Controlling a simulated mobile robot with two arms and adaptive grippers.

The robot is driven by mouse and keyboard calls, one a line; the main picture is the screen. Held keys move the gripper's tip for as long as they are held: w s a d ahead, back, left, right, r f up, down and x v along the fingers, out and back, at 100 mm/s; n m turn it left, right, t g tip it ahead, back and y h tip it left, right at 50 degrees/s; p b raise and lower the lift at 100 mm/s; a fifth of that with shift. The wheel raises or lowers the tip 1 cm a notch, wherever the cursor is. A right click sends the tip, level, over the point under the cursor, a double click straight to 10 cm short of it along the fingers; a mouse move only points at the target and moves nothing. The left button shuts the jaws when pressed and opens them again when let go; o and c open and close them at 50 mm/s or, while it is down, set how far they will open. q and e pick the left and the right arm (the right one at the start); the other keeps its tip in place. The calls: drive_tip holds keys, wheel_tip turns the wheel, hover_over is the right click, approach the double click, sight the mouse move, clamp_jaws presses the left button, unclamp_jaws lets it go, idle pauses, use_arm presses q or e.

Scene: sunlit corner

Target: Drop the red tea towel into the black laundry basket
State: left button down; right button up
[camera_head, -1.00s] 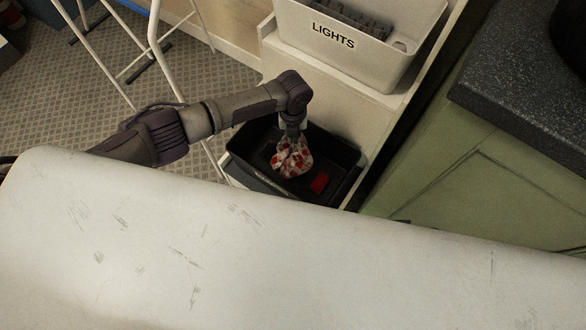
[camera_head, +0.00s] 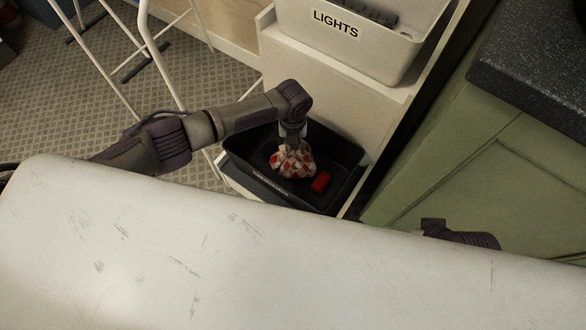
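The red-and-white checked tea towel (camera_head: 293,163) hangs bunched from my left gripper (camera_head: 292,139), which points down and is shut on its top. The towel is within the outline of the black laundry basket (camera_head: 341,146). I cannot tell whether its lower end touches the basket floor. A small plain red item (camera_head: 321,182) lies in the basket to the right of the towel. Part of my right arm shows beyond the board at the right; its gripper is not visible.
A pale scratched board (camera_head: 270,270) fills the foreground and hides part of the basket's surroundings. A white bin marked LIGHTS (camera_head: 400,50) stands on the shelf unit above. White tube legs (camera_head: 145,45) stand at left. A green cabinet (camera_head: 480,170) with a dark worktop is at right.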

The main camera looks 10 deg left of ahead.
use_arm(q)
drive_tip(key=c, duration=0.7)
unclamp_jaws()
use_arm(e)
wheel_tip(320, 180, down, 15)
drive_tip(key=g+p, duration=0.1)
drive_tip(key=p, duration=0.6)
use_arm(q)
wheel_tip(320, 180, up, 12)
drive_tip(key=p, duration=0.4)
use_arm(e)
drive_tip(key=s+d+f+g, duration=0.1)
drive_tip(key=s+f, duration=0.8)
drive_tip(key=f, duration=0.2)
drive_tip(key=shift+s+d+f, duration=0.15)
drive_tip(key=shift+s, duration=0.2)
drive_tip(key=shift+w, duration=0.1)
